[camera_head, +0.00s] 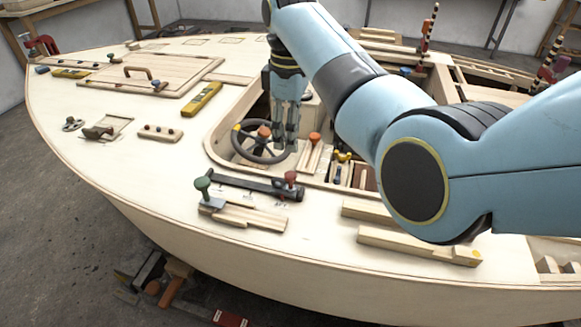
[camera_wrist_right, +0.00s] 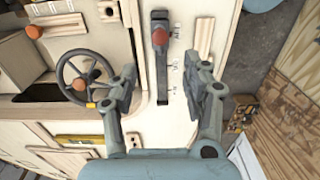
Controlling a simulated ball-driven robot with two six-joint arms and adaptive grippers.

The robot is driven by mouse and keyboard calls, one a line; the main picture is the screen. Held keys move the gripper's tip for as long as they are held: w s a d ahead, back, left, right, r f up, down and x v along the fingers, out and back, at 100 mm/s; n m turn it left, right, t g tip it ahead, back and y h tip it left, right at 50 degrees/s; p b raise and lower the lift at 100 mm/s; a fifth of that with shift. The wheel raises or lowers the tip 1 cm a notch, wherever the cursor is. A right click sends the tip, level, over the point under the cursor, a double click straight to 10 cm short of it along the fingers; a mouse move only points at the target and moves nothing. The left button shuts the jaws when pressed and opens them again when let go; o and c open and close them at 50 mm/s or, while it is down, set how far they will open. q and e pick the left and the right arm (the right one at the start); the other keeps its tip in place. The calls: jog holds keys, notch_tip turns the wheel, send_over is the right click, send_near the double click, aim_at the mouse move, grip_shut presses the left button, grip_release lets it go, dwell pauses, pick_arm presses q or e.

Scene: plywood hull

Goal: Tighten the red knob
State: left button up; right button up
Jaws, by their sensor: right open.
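The red knob (camera_head: 291,178) stands at the right end of a dark bar (camera_head: 250,183) on the pale deck. In the right wrist view the red knob (camera_wrist_right: 160,37) sits near the upper end of the bar (camera_wrist_right: 163,75). My right gripper (camera_head: 289,142) points down, open and empty, over the cockpit by the steering wheel (camera_head: 262,141). It is apart from the red knob. In the right wrist view its fingers (camera_wrist_right: 162,68) are spread on either side of the bar in the picture. My left gripper is out of view.
An orange knob (camera_head: 314,138) is in the cockpit. Wooden strips (camera_head: 415,246) lie right of the bar, near my right arm. The deck front-left is mostly clear.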

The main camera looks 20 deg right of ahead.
aim_at(291, 174)
notch_tip(291, 174, down, 10)
jog(key=shift+f+b, duration=0.2)
jog(key=shift+b, duration=0.4)
grip_shut()
